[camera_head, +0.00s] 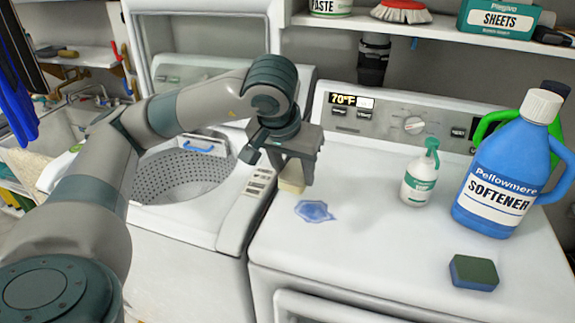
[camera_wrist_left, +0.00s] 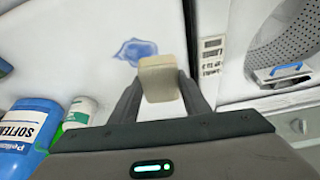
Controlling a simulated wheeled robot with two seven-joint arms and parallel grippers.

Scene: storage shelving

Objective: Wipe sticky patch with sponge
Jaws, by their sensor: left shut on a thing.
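A blue sticky patch (camera_head: 314,211) lies flat on the white dryer top, and it also shows in the left wrist view (camera_wrist_left: 135,51). My left gripper (camera_head: 292,172) points down near the dryer's left edge, just behind and left of the patch. It is shut on a cream block (camera_head: 291,184), which shows between the fingers in the left wrist view (camera_wrist_left: 159,78). I cannot tell whether the block touches the dryer top. A blue sponge with a dark green top (camera_head: 473,272) lies at the dryer's front right. My right gripper is out of view.
A white spray bottle with a green head (camera_head: 419,178) and a blue softener jug (camera_head: 497,190) stand right of the patch. The open washer (camera_head: 190,172) is at left. The control panel (camera_head: 400,122) bounds the back. The dryer's front middle is clear.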

